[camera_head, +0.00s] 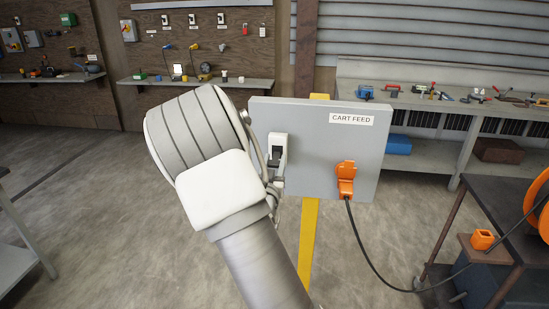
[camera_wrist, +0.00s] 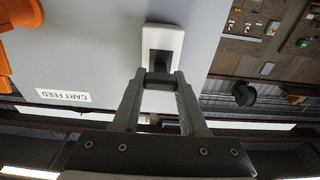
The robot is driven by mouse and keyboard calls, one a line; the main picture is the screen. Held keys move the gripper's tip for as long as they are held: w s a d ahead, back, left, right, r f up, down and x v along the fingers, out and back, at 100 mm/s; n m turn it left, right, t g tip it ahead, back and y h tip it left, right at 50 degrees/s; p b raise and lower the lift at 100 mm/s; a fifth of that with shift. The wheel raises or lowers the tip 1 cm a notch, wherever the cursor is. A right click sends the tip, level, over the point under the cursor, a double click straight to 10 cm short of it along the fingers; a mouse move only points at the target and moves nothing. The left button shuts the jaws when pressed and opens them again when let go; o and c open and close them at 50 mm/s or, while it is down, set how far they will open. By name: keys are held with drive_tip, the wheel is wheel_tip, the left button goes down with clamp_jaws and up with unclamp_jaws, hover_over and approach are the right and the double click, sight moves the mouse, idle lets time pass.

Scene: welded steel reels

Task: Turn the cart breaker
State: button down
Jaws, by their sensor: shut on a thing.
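The cart breaker (camera_head: 278,143) is a white plate with a dark toggle on the grey panel (camera_head: 320,150) labelled CART FEED. In the wrist view its white plate (camera_wrist: 177,36) shows at top centre, with a dark recess. My gripper (camera_wrist: 160,77) is at the lower edge of this plate in that view, its fingers closed together on the dark toggle. In the head view my gripper (camera_head: 276,172) is partly hidden behind my wrist, just below the plate.
An orange plug (camera_head: 346,178) with a black cable sits on the panel, right of the breaker. A yellow post (camera_head: 308,240) carries the panel. A dark cart with an orange reel (camera_head: 540,205) stands at right. Workbenches line the back wall.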

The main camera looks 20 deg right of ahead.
wheel_tip(320, 180, up, 3)
drive_tip(key=g+y+p, duration=0.1)
drive_tip(key=p, duration=0.1)
drive_tip(key=g+y+p, duration=0.1)
drive_tip(key=g+p, duration=0.1)
drive_tip(key=p, duration=0.1)
drive_tip(key=shift+w+d+f+g+p, duration=0.1)
drive_tip(key=shift+f+g+p, duration=0.05)
drive_tip(key=shift+g+p, duration=0.15)
drive_tip(key=shift+w+d+g+y+p, duration=0.15)
drive_tip(key=shift+g+y+p, duration=0.55)
drive_tip(key=shift+p, duration=0.55)
drive_tip(key=shift+g+p, duration=0.3)
drive_tip(key=shift+p, duration=0.15)
drive_tip(key=shift+c, duration=2.2)
unclamp_jaws()
